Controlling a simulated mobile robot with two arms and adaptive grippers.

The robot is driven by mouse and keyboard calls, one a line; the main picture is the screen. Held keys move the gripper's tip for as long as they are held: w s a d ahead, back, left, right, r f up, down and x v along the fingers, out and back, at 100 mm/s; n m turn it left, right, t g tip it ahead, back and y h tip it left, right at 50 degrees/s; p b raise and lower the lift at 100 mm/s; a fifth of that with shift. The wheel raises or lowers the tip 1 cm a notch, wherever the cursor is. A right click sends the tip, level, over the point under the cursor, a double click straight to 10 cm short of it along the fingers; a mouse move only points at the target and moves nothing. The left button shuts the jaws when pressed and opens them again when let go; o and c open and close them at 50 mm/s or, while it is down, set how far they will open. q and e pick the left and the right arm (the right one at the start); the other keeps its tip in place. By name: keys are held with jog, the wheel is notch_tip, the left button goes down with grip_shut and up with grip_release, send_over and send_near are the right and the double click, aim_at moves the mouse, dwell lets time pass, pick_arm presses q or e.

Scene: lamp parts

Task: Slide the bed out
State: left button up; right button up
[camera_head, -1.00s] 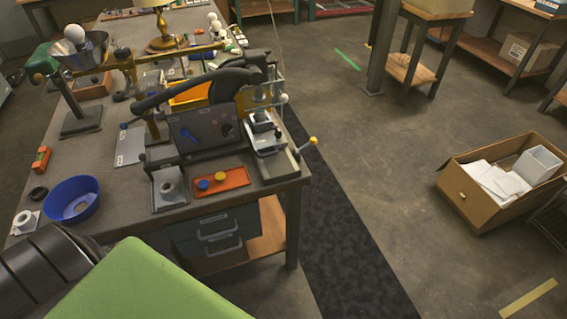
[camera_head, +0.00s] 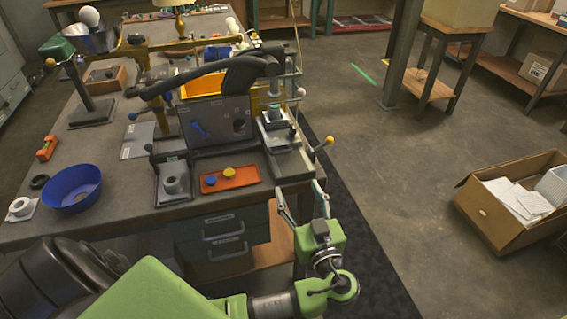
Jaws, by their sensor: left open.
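The bed (camera_head: 285,160) is the grey metal slide on the right side of the bench machine (camera_head: 215,125), near the table's front right corner. A small fixture sits on it, and a lever with a yellow knob (camera_head: 329,140) sticks out to its right. My left gripper (camera_head: 300,190) is open, its fingers pointing up toward the front end of the bed. The fingers are apart with nothing between them. I cannot tell if a finger touches the bed. My right gripper is not in view.
An orange tray (camera_head: 230,180) with a blue and a yellow cap lies left of the bed. A blue bowl (camera_head: 72,190) and a grey stand (camera_head: 174,185) are on the table (camera_head: 125,195). A cardboard box (camera_head: 490,215) stands on the floor at right.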

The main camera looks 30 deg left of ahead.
aim_at(283, 164)
pick_arm(q)
jog(key=p+x, duration=0.3)
jog(key=x, duration=0.9)
jog(key=shift+w+a+r, duration=0.15)
jog(key=shift+a+r, duration=0.05)
jog(key=shift+a, duration=0.1)
jog(key=shift+w+a+f, duration=0.1)
jog(key=shift+w+a, duration=0.25)
jog(key=shift+a, duration=0.1)
